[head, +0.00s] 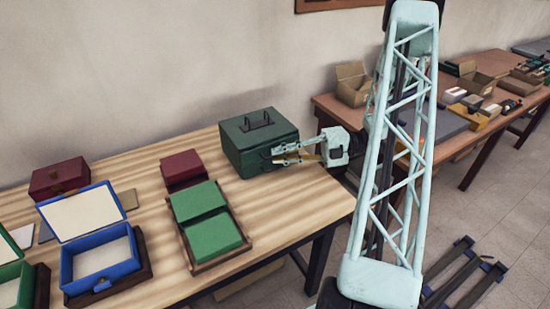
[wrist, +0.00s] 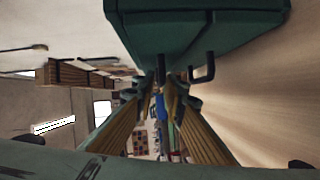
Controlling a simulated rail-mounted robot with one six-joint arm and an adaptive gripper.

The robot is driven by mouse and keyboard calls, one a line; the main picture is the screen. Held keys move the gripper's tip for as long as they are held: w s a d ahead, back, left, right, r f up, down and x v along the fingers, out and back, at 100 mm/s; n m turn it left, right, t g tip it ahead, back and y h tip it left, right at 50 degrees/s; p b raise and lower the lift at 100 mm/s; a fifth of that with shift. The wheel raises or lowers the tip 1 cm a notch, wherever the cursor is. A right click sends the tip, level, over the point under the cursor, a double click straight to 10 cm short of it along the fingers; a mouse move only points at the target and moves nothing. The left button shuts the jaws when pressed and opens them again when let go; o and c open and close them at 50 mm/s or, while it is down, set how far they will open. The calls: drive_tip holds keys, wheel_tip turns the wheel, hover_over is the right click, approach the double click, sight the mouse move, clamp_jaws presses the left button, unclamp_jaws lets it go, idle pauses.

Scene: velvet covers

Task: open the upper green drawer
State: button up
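The green drawer box (head: 262,142) stands at the back right of the near table, with a dark handle (head: 257,121) on its lid. In the wrist view the box (wrist: 200,22) fills the top, turned sideways, with two dark pulls on its face. The pull farther from the tabletop, the upper drawer's (wrist: 160,68), lies between my fingertips. The lower pull (wrist: 204,70) is just outside the right finger. My gripper (wrist: 160,88) is open, its fingers on either side of the upper pull; whether they touch it cannot be told. The drawers look closed. In the head view my gripper (head: 273,156) covers part of the box front.
An open blue box (head: 102,258), a tray with green covers (head: 212,228) and dark red boxes (head: 182,168) stand left of the green box. The tabletop (head: 300,205) in front of it is mostly bare. Another cluttered table (head: 465,135) stands to the right.

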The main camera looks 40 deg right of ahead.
drive_tip(key=shift+x, duration=0.85)
drive_tip(key=shift+c, duration=0.5)
clamp_jaws()
